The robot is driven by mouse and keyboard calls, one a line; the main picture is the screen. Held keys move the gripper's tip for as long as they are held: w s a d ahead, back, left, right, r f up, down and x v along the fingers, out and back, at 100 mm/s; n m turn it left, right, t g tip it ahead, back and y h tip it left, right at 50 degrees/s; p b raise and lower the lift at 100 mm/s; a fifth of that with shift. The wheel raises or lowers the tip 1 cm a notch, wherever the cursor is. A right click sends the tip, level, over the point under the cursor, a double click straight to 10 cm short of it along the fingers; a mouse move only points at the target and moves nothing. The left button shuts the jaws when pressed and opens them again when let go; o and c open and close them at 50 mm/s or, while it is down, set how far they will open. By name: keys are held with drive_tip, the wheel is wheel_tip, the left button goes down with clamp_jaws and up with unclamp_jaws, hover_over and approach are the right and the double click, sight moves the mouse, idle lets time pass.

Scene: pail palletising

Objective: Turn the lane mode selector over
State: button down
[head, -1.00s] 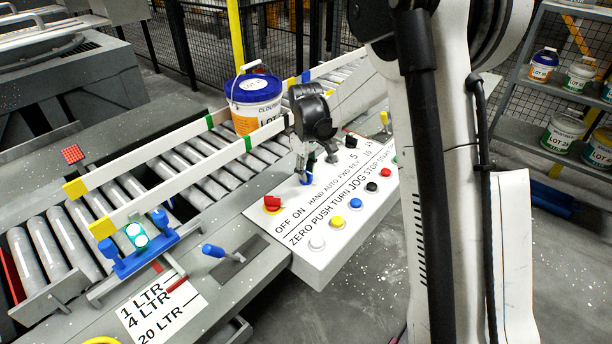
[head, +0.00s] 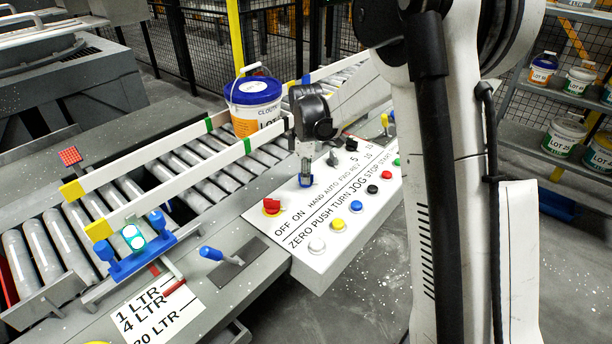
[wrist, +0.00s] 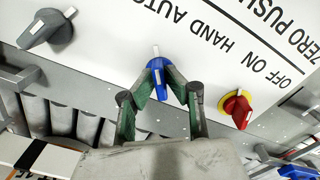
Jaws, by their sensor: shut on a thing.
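The blue lane mode selector (wrist: 158,80) is a knob with a white pointer mark, on the white panel by the HAND AUTO lettering. In the wrist view its pointer is toward the top of the picture. My gripper (wrist: 160,88) is shut on it, with one green-padded finger at each side. In the head view my gripper (head: 306,172) reaches down to the panel, and only a little of the blue selector (head: 305,182) shows beneath the fingers.
A red knob on a yellow base (wrist: 237,108) sits beside the selector, by OFF ON. A grey knob (wrist: 47,30) is on its other side. Coloured push buttons line the panel's front (head: 340,224). A blue-lidded pail (head: 253,100) stands on the roller conveyor behind.

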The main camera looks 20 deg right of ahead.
idle(0.3)
drive_tip(key=c, duration=1.8)
unclamp_jaws()
wheel_tip(320, 180, up, 12)
